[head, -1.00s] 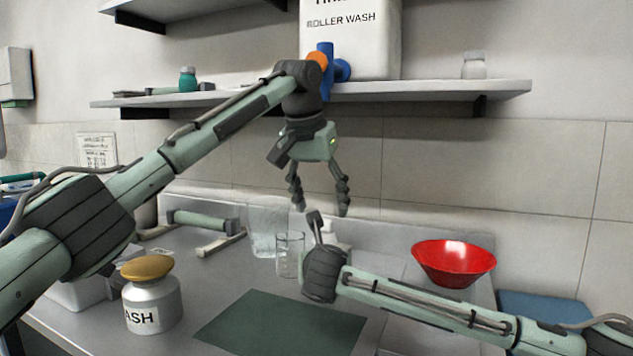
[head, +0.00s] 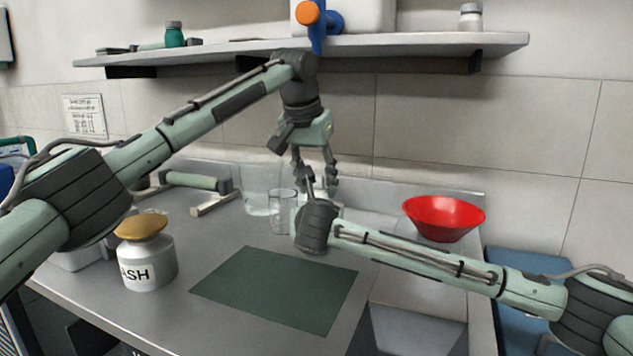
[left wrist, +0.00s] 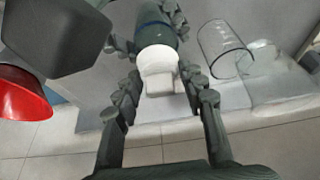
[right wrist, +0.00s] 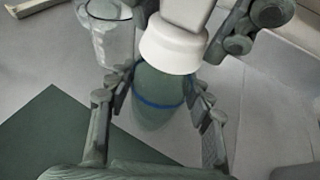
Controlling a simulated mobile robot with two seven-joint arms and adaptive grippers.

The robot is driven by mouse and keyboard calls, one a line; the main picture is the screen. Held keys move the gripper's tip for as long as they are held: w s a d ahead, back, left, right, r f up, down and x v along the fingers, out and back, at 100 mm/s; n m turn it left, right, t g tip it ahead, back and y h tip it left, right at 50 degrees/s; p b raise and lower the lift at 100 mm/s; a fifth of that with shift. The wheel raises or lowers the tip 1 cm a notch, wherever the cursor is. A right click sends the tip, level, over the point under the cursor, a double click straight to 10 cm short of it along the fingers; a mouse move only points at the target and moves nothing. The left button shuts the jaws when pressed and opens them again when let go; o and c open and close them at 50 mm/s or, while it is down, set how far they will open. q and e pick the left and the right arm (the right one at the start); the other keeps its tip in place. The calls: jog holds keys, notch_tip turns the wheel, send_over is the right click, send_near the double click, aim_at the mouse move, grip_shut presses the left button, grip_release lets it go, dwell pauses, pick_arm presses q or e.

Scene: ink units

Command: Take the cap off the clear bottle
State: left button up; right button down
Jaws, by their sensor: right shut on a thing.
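The bottle (right wrist: 155,105) looks see-through and greenish, with a blue ring around it, in the right wrist view. Its white cap (right wrist: 172,45) has a flat tab, clearer in the left wrist view (left wrist: 160,65). My right gripper (right wrist: 160,85) is shut on the bottle's body, one finger on each side. My left gripper (head: 314,183) points down from above, its fingers open on either side of the cap; in the left wrist view a gap shows beside it, though contact is hard to tell. In the head view, the grippers hide most of the bottle.
A beaker (head: 282,212) and a clear container (head: 258,195) stand close to the left of the grippers. A red bowl (head: 444,216) is at right, a WASH jar (head: 148,265) at left. A dark green mat (head: 275,288) lies empty in front. A shelf (head: 400,46) is above.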

pick_arm(q)
jog(key=c, duration=0.6)
jog(key=shift+c, duration=0.2)
jog(key=shift+r, duration=0.25)
jog(key=shift+r, duration=0.85)
jog(key=shift+r, duration=2)
pick_arm(e)
jog(key=c, duration=0.6)
grip_release()
pick_arm(q)
jog(key=shift+c, duration=0.2)
pick_arm(e)
jog(key=shift+s, duration=0.1)
